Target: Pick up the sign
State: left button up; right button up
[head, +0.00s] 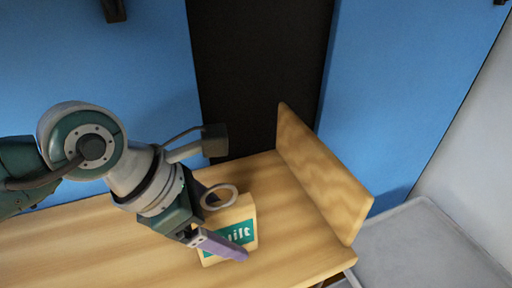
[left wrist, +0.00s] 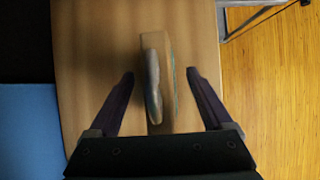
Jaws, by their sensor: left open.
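The sign (head: 250,211) is a cream block with a teal band and white letters, of which "ilt" can be read. It stands on the wooden tabletop in the head view. A pale ring (head: 219,197) shows at its upper left; whether it is joined to the sign is unclear. My left gripper (head: 236,243) is open at the sign, one purple finger crossing its front; the other finger is hidden. In the left wrist view the sign (left wrist: 168,110) lies between the two spread fingers, seen from above as a narrow block, with gaps on both sides.
The wooden tabletop (head: 110,240) has clear room left of the sign. An upright wooden panel (head: 320,172) stands at its right end. Beyond it is a grey surface (head: 425,245). A blue wall (head: 400,100) with a dark panel (head: 262,75) stands behind.

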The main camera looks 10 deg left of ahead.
pick_arm(q)
jog(key=shift+c, duration=0.4)
grip_shut()
